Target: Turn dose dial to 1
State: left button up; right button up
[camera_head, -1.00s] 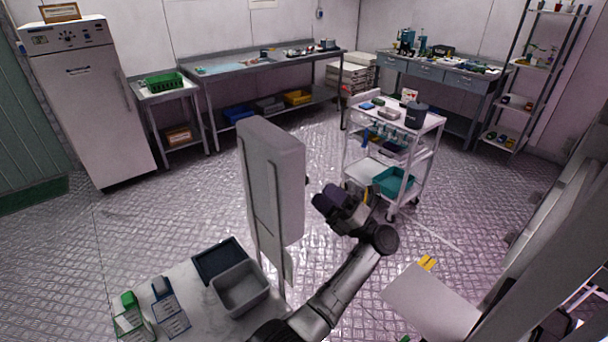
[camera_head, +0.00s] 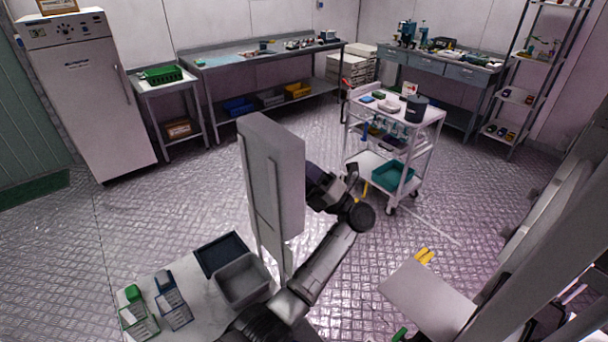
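A tall grey box (camera_head: 272,185) stands upright at the middle of the head view, with its narrow side to the right. No dial face or number can be read from here. My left arm comes up from the bottom, and its dark gripper (camera_head: 318,188) is at the right edge of the box, at about mid height. The gripper's tips are partly hidden by the box, so I cannot tell whether they touch anything or how far apart they are. My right gripper does not show.
A white trolley (camera_head: 437,115) with a teal bin (camera_head: 391,176) stands behind my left arm. A white table (camera_head: 195,292) at the lower left holds a grey tub (camera_head: 242,281) and green and blue racks. A pale panel (camera_head: 430,300) is at the lower right. The floor between is open.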

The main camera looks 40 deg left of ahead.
pick_arm(q)
jog(key=c, duration=0.8)
jog(key=shift+t, duration=0.3)
jog(key=shift+r+m+t+h+p, duration=0.15)
jog(key=shift+m+t+h+p, duration=0.45)
jog(key=shift+m+h+p, duration=0.35)
jog(key=shift+m+t+h+p, duration=0.65)
jog(key=shift+h+p, duration=0.2)
jog(key=shift+h, duration=0.4)
jog(key=m+h+p, duration=0.1)
jog(key=h+p, duration=0.1)
jog(key=shift+h, duration=0.3)
jog(key=shift+m+t+h+p, duration=0.25)
jog(key=shift+m+h+p, duration=0.05)
jog(key=shift+h+p, duration=0.45)
